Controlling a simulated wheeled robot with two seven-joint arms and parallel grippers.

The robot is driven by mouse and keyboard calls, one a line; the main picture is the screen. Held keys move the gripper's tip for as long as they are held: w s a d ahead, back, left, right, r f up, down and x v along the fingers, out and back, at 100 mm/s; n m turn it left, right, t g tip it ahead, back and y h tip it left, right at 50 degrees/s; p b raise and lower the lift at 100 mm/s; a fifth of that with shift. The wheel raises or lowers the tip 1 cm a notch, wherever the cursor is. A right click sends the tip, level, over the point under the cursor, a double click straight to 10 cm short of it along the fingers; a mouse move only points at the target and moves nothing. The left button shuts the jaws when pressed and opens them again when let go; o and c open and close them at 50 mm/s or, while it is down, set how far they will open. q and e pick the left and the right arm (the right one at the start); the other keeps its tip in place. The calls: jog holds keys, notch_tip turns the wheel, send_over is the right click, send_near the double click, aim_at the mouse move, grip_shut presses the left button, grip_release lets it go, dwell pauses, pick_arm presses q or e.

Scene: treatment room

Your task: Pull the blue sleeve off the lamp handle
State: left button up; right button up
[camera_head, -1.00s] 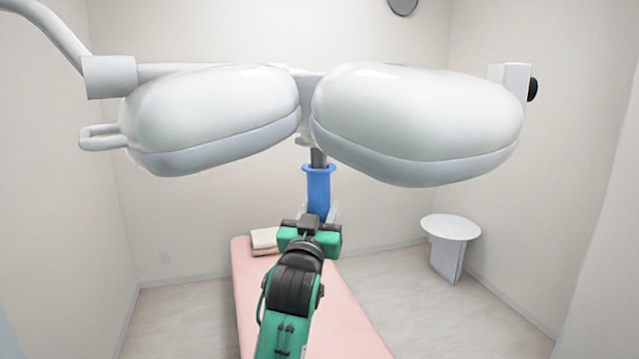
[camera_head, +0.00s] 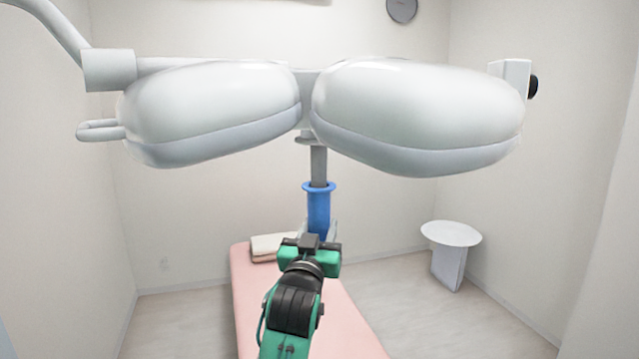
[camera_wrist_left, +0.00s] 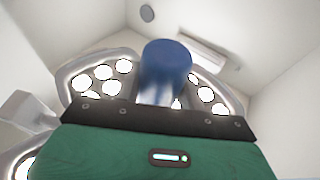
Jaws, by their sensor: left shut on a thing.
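The blue sleeve (camera_head: 319,211) is a flanged tube around the lower part of the grey lamp handle (camera_head: 318,165). The handle hangs from the middle of the white two-headed lamp (camera_head: 415,115), and a length of it is bare above the sleeve's flange. My left gripper (camera_head: 322,236) is shut on the sleeve's lower part from the near side; its fingertips are mostly hidden. In the left wrist view the sleeve (camera_wrist_left: 166,62) stands upright and blurred above the gripper body, with the lit lamp undersides behind it. My right gripper is not in view.
A pink treatment bed (camera_head: 245,300) lies below, with a folded towel (camera_head: 270,247) on it. A small white round table (camera_head: 451,234) stands at the right. The lamp heads are close above the arm. The floor between bed and table is clear.

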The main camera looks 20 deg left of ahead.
pick_arm(q)
jog(key=shift+f, duration=0.15)
jog(key=shift+f+b, duration=0.55)
jog(key=shift+f, duration=0.3)
jog(key=shift+f+b, duration=1.55)
jog(key=shift+f, duration=1.25)
jog(key=s+p, duration=0.2)
jog(key=s, duration=0.7)
jog(key=shift+s+d, duration=0.3)
jog(key=shift+d, duration=0.05)
